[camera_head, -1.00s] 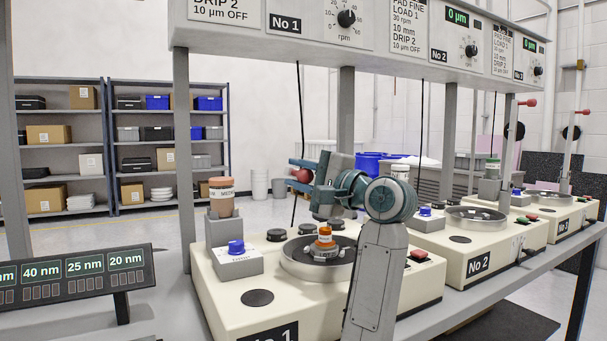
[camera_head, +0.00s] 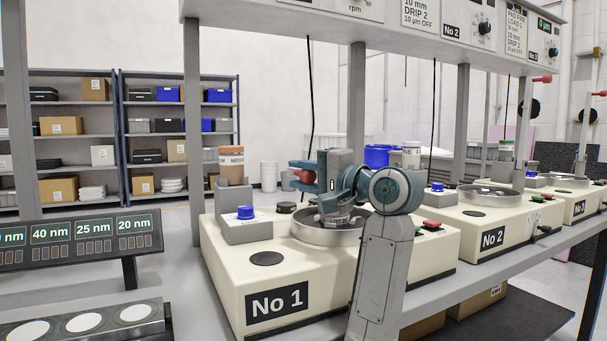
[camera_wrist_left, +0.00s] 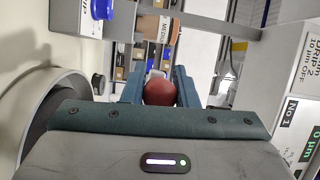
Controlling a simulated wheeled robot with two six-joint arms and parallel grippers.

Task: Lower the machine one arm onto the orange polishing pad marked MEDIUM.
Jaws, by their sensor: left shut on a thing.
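My left gripper (camera_head: 296,178) is shut on the red ball knob (camera_head: 306,180) above the back left of machine No 1 (camera_head: 250,285). In the left wrist view the knob (camera_wrist_left: 160,92) sits between the two teal fingers. The steel platter (camera_head: 308,235) of machine No 1 lies just below my gripper and wrist. My wrist hides most of the platter's top, so I cannot see an orange pad or the arm's contact with it. An orange-brown jar (camera_head: 231,165) with a partly readable MEDIUM label stands on the block at the platter's left. My right gripper is out of view.
A blue knob (camera_head: 245,212) tops the block left of the platter. A red button (camera_head: 431,224) sits at its right. Grey posts (camera_head: 193,115) hold up the overhead panel. Machine No 2 (camera_head: 480,225) stands to the right. A display (camera_head: 80,240) is at the left.

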